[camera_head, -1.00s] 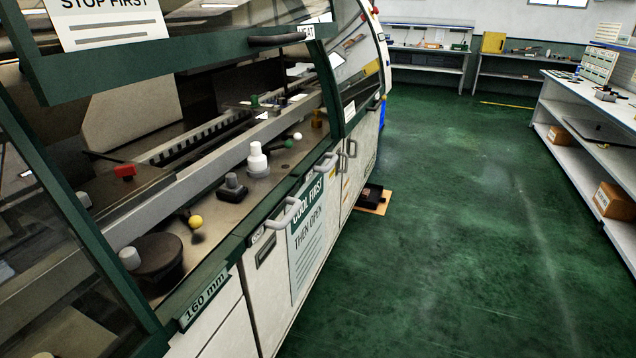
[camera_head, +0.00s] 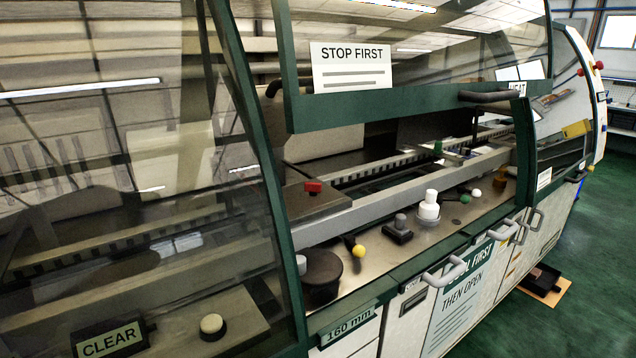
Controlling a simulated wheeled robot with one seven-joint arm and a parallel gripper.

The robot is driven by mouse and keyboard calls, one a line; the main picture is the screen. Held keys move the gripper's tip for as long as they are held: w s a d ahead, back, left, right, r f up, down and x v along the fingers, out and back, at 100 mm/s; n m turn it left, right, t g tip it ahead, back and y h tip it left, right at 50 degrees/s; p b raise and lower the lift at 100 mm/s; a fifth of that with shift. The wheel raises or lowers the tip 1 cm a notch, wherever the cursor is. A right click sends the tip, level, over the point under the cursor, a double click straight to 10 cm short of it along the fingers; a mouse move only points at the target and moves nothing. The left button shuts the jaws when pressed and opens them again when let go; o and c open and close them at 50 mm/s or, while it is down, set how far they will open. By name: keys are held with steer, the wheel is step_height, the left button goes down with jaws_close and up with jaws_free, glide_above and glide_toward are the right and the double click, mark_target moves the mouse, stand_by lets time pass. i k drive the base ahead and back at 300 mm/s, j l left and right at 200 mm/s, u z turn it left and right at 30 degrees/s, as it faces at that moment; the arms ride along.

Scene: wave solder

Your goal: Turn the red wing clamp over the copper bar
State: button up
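A small red piece (camera_head: 313,187) sits on a dark flat plate (camera_head: 322,204) inside the machine, behind the long grey rail (camera_head: 385,203). It may be the red wing clamp, but it is too small for me to make out wings or which way it is turned. I cannot pick out a copper bar for certain; a small brownish-gold block (camera_head: 499,182) stands at the far end of the machine's front deck. My gripper is not in view.
The raised green-framed hood (camera_head: 400,103) hangs above the opening. A glazed panel with a green post (camera_head: 262,200) closes the left side. A yellow ball knob (camera_head: 358,251), a dark round pot and a white bottle (camera_head: 429,205) stand on the deck.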

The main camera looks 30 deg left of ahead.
mark_target(313, 188)
steer(key=i+l+u, duration=0.1)
steer(key=i+u, duration=0.15)
steer(key=u, duration=0.2)
steer(key=i+l+u, duration=0.2)
steer(key=u, duration=0.2)
steer(key=i+l, duration=0.05)
